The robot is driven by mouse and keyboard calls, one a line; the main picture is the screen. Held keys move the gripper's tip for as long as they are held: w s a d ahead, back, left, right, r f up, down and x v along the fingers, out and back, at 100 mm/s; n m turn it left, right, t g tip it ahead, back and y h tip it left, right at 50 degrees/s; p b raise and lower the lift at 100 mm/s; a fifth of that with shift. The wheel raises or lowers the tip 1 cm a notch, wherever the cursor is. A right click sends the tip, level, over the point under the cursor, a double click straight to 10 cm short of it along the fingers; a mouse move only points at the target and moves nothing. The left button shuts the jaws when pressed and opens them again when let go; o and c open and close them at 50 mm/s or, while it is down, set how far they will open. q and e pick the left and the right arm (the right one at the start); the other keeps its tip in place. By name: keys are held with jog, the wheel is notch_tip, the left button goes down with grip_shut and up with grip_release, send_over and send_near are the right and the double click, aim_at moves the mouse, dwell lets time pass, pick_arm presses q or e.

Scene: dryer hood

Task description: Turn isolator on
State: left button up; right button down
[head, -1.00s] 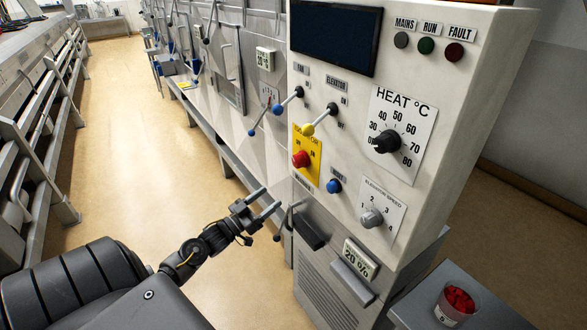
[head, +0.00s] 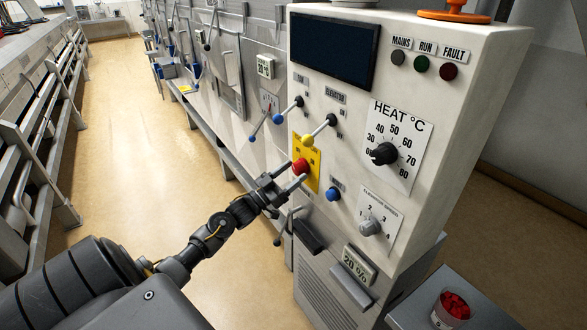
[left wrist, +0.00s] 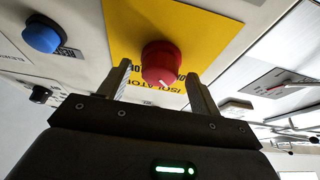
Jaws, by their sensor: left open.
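The isolator is a red rotary knob (head: 300,166) on a yellow plate (head: 313,155) at the lower left of the control panel's face. In the left wrist view the red knob (left wrist: 161,62) shows a white pointer mark, with the yellow plate (left wrist: 208,40) behind it. My left gripper (head: 287,178) is open, its fingers pointing at the panel right at the knob. In the left wrist view the two fingers (left wrist: 160,82) stand on either side of the knob; I cannot tell whether they touch it. My right gripper is not in view.
A blue button (head: 333,193) sits right of the isolator, and a yellow-tipped lever (head: 309,140) above it. A blue-tipped lever (head: 254,136) sticks out to the left. A heat dial (head: 384,153) and elevator speed dial (head: 370,226) are further right. The aisle floor (head: 130,130) is clear.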

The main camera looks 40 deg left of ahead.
pick_arm(q)
jog(key=shift+w+d+r, duration=0.2)
jog(key=shift+w, duration=0.3)
